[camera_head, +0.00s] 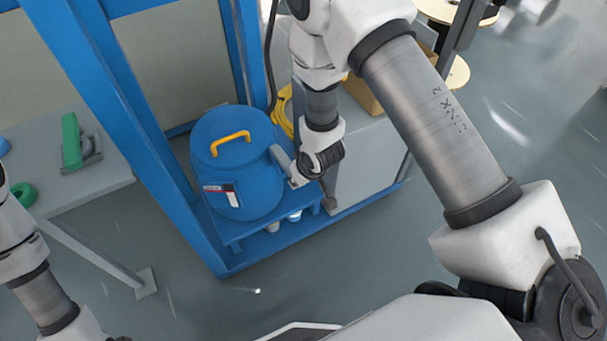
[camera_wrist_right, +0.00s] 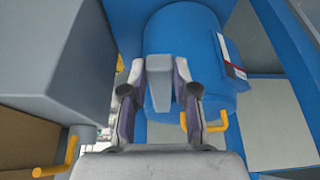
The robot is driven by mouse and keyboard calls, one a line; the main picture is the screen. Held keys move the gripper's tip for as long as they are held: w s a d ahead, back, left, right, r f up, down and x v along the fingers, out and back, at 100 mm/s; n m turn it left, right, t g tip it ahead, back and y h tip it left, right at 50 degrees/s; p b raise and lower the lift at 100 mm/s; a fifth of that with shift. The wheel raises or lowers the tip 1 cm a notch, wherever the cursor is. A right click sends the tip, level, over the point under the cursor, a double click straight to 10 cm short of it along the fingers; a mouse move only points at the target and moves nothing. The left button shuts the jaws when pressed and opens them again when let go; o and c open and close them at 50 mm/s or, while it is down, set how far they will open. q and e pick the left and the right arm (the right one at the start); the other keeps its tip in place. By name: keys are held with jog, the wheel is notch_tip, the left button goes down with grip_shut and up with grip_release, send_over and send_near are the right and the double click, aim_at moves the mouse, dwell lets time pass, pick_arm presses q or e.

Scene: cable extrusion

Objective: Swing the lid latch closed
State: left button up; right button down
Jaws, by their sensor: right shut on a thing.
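A blue drum (camera_head: 243,183) with a round blue lid (camera_head: 222,132) and a yellow lid handle (camera_head: 230,142) stands upright on a blue shelf. A grey lid latch (camera_head: 281,158) is at its right side. My right gripper (camera_head: 297,178) is at that side of the drum. In the right wrist view the two fingers of my right gripper (camera_wrist_right: 162,75) are on either side of the grey latch (camera_wrist_right: 160,88) and shut on it, in front of the blue drum (camera_wrist_right: 188,40). My left arm shows at the left edge, but its gripper is out of view.
A blue frame (camera_head: 160,150) stands left of and behind the drum. A grey cabinet (camera_head: 362,165) is close on the right. A grey table (camera_head: 70,180) holds green items at left. Yellow cable (camera_head: 285,112) lies behind the drum. The floor in front is clear.

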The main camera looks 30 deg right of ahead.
jog(key=shift+a+m, duration=0.3)
dwell(0.4)
jog(key=c, duration=0.9)
grip_release()
jog(key=shift+r, duration=0.1)
jog(key=v, duration=1.1)
jog(key=shift+s+a+r, duration=0.2)
jog(key=shift+s+r, duration=0.05)
jog(key=shift+r, duration=0.1)
jog(key=shift+s, duration=0.1)
